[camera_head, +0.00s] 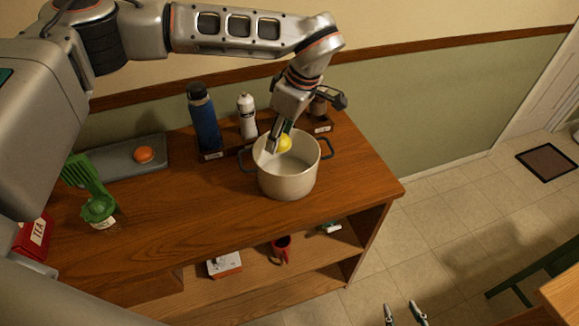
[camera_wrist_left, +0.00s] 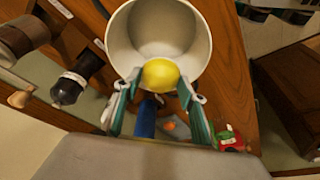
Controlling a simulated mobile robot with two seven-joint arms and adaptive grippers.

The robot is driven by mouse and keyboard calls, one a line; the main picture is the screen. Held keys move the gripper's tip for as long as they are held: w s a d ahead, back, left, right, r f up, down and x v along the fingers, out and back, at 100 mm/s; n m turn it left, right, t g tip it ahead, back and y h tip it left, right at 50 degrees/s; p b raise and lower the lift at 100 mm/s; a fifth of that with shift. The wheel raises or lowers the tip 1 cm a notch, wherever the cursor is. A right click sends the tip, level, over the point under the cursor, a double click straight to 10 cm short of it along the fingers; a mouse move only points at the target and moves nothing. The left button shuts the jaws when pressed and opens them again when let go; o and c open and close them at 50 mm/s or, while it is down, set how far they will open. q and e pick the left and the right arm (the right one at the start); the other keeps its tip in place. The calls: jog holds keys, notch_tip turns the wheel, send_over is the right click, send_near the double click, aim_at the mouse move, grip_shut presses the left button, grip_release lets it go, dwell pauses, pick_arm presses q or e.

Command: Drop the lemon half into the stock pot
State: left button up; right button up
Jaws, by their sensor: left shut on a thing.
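The stock pot (camera_head: 288,185) is cream-coloured with dark side handles and stands upright on the wooden counter. The yellow lemon half (camera_head: 285,143) shows at its mouth. My left gripper (camera_head: 278,142) reaches down over the pot from behind and is shut on the lemon half. In the left wrist view the lemon half (camera_wrist_left: 160,75) sits between the two fingertips (camera_wrist_left: 159,82), in front of the pot's opening (camera_wrist_left: 160,22). The inside of the pot that shows looks empty. My right gripper (camera_head: 403,313) is at the bottom edge, away from the counter, its two fingertips apart.
A blue bottle (camera_head: 204,120) and a white bottle (camera_head: 247,117) stand behind the pot. A grey board (camera_head: 118,162) with an orange item (camera_head: 144,155) lies to the left, near a green object (camera_head: 95,195). A red mug (camera_head: 282,250) is on the shelf below. Counter in front of the pot is clear.

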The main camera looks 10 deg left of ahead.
pick_arm(q)
jog(key=shift+f, duration=1.1)
jog(key=o, duration=1.2)
jog(key=shift+d+r, duration=0.1)
jog(key=shift+r, duration=0.1)
jog(key=v, duration=1.1)
jog(key=shift+r, duration=0.3)
